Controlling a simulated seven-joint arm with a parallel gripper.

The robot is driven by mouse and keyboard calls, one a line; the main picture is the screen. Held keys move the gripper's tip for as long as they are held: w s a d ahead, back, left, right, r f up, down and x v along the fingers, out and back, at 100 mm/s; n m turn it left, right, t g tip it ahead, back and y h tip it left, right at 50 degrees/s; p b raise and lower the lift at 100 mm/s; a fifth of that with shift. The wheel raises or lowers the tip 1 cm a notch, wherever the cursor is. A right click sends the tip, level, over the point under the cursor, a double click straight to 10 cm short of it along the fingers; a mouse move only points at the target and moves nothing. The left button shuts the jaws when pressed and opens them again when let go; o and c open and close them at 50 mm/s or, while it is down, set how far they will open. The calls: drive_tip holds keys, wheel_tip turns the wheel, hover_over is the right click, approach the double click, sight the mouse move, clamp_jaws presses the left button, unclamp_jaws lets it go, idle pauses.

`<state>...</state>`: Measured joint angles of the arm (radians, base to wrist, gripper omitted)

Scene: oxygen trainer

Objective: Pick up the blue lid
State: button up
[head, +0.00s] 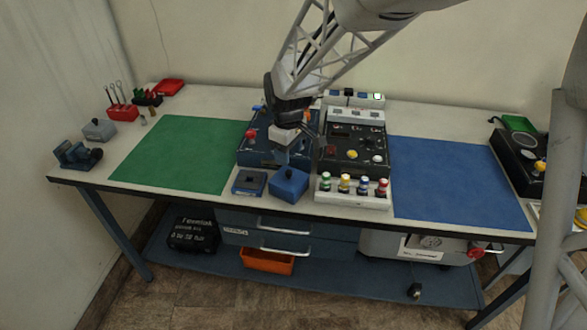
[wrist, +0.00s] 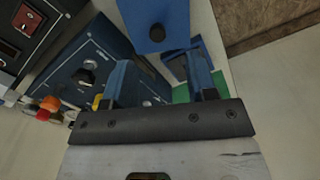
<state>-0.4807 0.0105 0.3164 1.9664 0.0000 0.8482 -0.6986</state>
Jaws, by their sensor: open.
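The blue lid (head: 289,184) is a square blue piece with a small dark knob on top. It sits near the table's front edge; whether anything lies under it I cannot tell. In the wrist view the lid (wrist: 143,14) is at the top, partly cut off by the frame edge, with its knob facing the camera. My gripper (head: 286,153) is above and behind the lid, pointing down. In the wrist view its two blue fingers (wrist: 160,82) are apart with nothing held between them. The fingers do not touch the lid.
A dark square box (head: 249,182) stands close left of the lid. A rack of colored-cap bottles (head: 352,199) stands close right. A dark control panel (head: 262,150) with a red knob is behind. The green mat (head: 177,152) and blue mat (head: 455,180) are clear.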

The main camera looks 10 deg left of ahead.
sight(289, 172)
drive_tip(key=shift+f, duration=1.3)
drive_tip(key=shift+f, duration=0.15)
drive_tip(key=shift+w+f, duration=0.2)
drive_tip(key=shift+f, duration=2.3)
drive_tip(key=shift+c, duration=0.4)
clamp_jaws()
